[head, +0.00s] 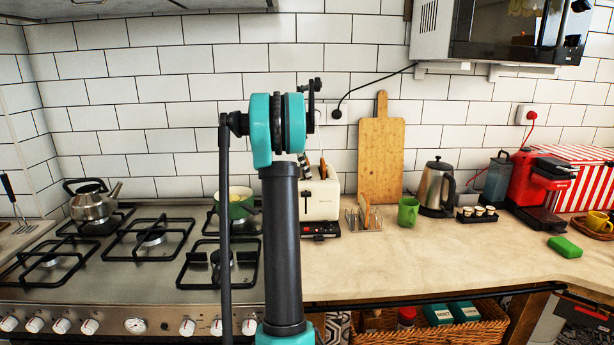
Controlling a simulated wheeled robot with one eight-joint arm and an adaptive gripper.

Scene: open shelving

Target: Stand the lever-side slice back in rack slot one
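The cream toaster (320,202) stands on the counter just right of the stove, partly hidden by my arm. A brown edge of toast (323,168) sticks up from its top. My gripper is mostly hidden behind my upright arm. A small dark part (304,161) by the toaster's top left may belong to it. Its opening does not show.
A wooden board (381,150) leans on the wall behind the rack. A green pot (237,203) sits on the stove left of the toaster. The counter front is clear.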

